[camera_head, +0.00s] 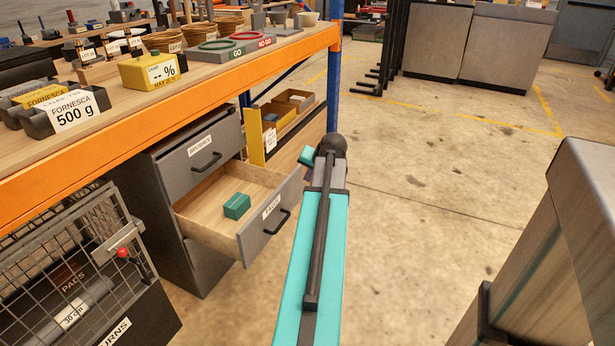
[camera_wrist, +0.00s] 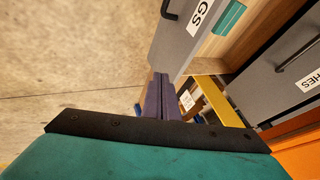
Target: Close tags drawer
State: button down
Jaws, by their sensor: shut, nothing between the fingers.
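The tags drawer (camera_head: 262,228) stands pulled out of the grey cabinet, with a grey front, a dark bar handle (camera_head: 278,221) and a wooden inside. A teal block (camera_head: 237,206) lies in it. In the wrist view the drawer front (camera_wrist: 180,45) shows with part of its label, and the teal block (camera_wrist: 229,17) shows behind it. My gripper (camera_wrist: 159,82) is shut and empty, its purple fingertips at the near end edge of the drawer front. I cannot tell if they touch it.
The closed upper drawer (camera_head: 203,152) sits above the tags drawer. A yellow-fronted bin (camera_head: 256,140) with boxes stands behind, under the orange-edged bench (camera_head: 180,110). A wire cage (camera_head: 75,245) is at left. Grey housing (camera_head: 560,250) stands at right, with open floor (camera_head: 440,190) between.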

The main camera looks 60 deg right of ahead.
jog(key=b, duration=0.2)
send_near(291, 184)
notch_tip(291, 184, down, 3)
jog(key=s+d, duration=0.1)
jog(key=s, duration=0.1)
jog(key=shift+w+d+f, duration=0.1)
jog(key=shift+w, duration=0.9)
jog(key=shift+w+d+f, duration=0.1)
jog(key=shift+w+f, duration=0.05)
jog(key=shift+w, duration=0.85)
jog(key=shift+a, duration=0.1)
jog(key=shift+w+d, duration=0.1)
jog(key=shift+d, duration=0.1)
